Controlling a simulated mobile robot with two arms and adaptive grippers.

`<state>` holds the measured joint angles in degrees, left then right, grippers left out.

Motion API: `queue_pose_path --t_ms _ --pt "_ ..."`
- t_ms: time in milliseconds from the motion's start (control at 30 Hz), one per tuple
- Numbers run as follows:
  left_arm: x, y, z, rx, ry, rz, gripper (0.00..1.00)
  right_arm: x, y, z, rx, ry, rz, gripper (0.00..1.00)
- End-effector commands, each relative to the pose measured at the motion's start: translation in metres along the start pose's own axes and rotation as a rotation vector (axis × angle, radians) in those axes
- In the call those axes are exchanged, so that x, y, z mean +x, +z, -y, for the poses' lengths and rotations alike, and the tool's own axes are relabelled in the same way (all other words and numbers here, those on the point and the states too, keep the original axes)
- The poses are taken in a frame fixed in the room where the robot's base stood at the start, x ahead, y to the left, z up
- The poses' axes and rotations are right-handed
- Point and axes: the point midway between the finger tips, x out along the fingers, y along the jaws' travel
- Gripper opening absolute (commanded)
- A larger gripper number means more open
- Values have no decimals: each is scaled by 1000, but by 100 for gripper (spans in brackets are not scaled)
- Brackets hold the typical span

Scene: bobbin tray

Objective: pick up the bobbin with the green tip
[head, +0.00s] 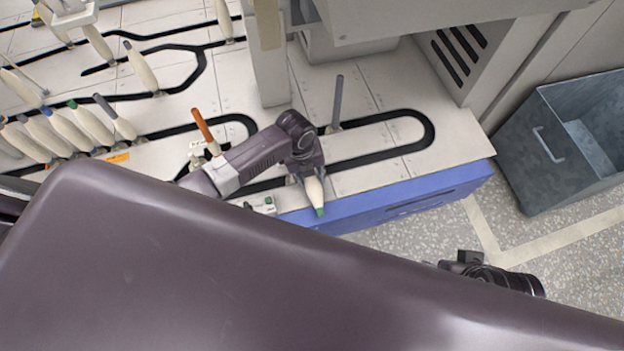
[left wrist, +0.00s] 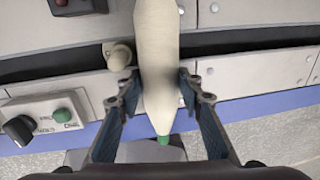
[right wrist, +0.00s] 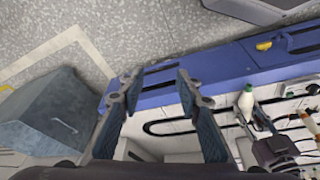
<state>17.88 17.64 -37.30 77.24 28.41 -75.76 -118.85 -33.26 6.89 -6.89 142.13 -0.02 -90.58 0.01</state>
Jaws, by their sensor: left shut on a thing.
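The bobbin with the green tip (head: 315,193) is cream-coloured and sits near the front edge of the tray, its green end pointing toward the blue front. My left gripper (head: 306,172) is at this bobbin. In the left wrist view the bobbin (left wrist: 157,65) lies between the two fingers, and my left gripper (left wrist: 156,88) is shut on it. The bobbin (right wrist: 246,102) also shows in the right wrist view, beside the left gripper. My right gripper (right wrist: 156,86) is open and empty, away from the tray, over its blue edge in that view.
Several other bobbins (head: 66,130) stand at the left of the tray. An orange rod (head: 204,126) and a bare grey peg (head: 337,100) stand near my left arm. A control box with a green button (left wrist: 64,117) is close by. A grey bin (head: 555,150) stands on the floor at right.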

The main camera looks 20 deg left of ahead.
Motion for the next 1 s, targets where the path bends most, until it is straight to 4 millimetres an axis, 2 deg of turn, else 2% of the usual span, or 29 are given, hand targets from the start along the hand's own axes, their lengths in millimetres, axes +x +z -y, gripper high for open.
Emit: queue_pose_path --t_ms 33,100,433,567,667,867,1000 --pt "0 0 0 0 0 0 14 0 0 0 0 0 0 32" --pt "0 0 0 0 1 0 7 0 0 0 0 0 0 32" --pt "-4 1 0 0 0 1 7 -1 -1 0 0 0 -1 32" --pt "-16 2 2 0 -2 3 7 -4 -2 0 -1 -1 -2 32" --pt "-33 2 5 2 -3 4 7 -3 -4 0 -1 -1 -1 32" --pt "-64 1 9 3 -1 3 7 42 -1 2 -2 -5 25 32" --pt "-97 2 13 3 -3 5 7 77 8 4 -5 -8 46 32"
